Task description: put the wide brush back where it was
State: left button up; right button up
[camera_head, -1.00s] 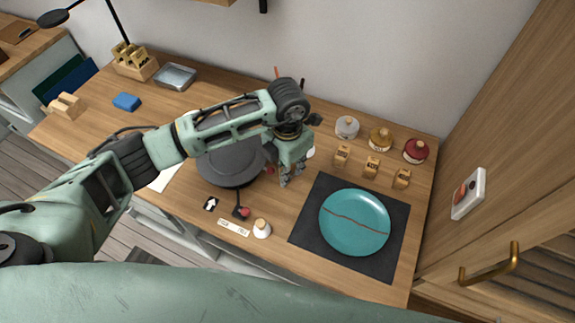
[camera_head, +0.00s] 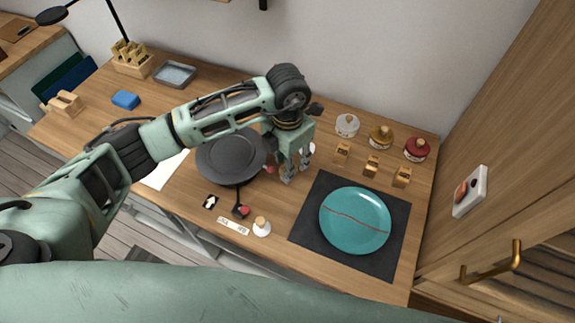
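I cannot make out the wide brush; my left arm covers the back middle of the table, where thin handles showed earlier. My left gripper (camera_head: 296,172) points down over the table, between the dark round turntable (camera_head: 232,157) and the dark mat (camera_head: 304,229). Its fingers look apart, with nothing clear between them. The teal plate (camera_head: 355,221) with a seam across it lies on the mat. My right gripper is out of view.
Small wooden blocks (camera_head: 372,166) stand behind the mat, with white (camera_head: 346,125), ochre (camera_head: 381,137) and red (camera_head: 416,149) jars behind them. A small cork-topped bottle (camera_head: 261,226) stands near the front edge. A blue block (camera_head: 125,100) and metal tray (camera_head: 174,75) are at left.

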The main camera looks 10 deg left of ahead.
pick_arm(q)
notch_tip(320, 180, up, 10)
jog(key=b, duration=0.2)
jog(key=shift+f, duration=0.15)
dwell(0.4)
jog(key=shift+s+f, duration=0.1)
jog(key=shift+s, duration=0.05)
